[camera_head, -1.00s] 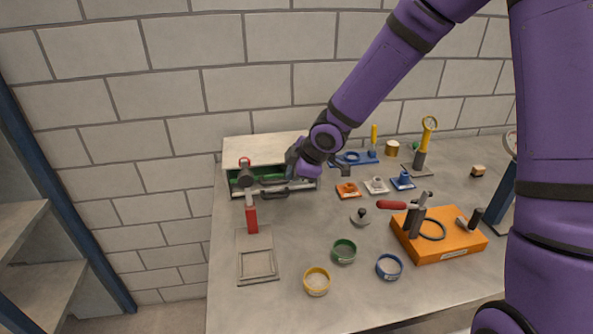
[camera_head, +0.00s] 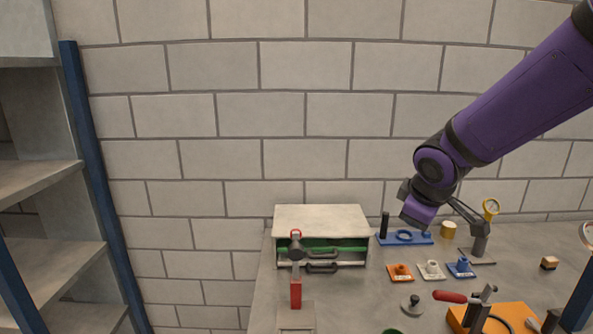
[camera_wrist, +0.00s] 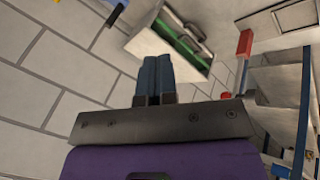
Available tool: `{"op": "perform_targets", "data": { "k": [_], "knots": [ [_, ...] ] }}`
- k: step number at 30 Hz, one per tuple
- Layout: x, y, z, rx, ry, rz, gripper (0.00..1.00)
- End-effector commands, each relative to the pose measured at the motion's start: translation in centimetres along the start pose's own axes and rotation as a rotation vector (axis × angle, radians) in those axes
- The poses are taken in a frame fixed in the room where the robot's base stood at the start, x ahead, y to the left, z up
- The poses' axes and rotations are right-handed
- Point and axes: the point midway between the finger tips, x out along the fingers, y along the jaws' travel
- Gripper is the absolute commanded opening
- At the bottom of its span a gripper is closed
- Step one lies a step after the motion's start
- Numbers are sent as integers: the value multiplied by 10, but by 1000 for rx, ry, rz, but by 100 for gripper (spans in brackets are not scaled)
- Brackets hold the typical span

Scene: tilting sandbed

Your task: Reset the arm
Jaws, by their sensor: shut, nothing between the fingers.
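My purple arm comes in from the upper right in the head view. Behind the fingers the wrist view shows the white box (camera_wrist: 148,42) with green inside. My gripper is clear of the bench and touches nothing that I can see.
The white-topped box (camera_head: 320,219) stands open at the bench's back left, with a red-handled hammer (camera_head: 295,290) at its front. An orange block (camera_head: 512,314) with a clamp sits at the right. Shelves (camera_head: 50,249) stand at the left. The air above the box is free.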

Motion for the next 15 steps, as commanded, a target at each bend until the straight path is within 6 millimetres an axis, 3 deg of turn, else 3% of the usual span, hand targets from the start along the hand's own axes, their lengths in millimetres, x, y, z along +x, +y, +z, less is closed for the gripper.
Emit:
{"op": "perform_targets", "data": {
  "k": [1,8,15],
  "knots": [
    [-17,2,9,51,-13,20,0],
    [-80,0,54,307,-61,55,0],
    [-137,-21,99,579,-62,36,0]
  ]
}}
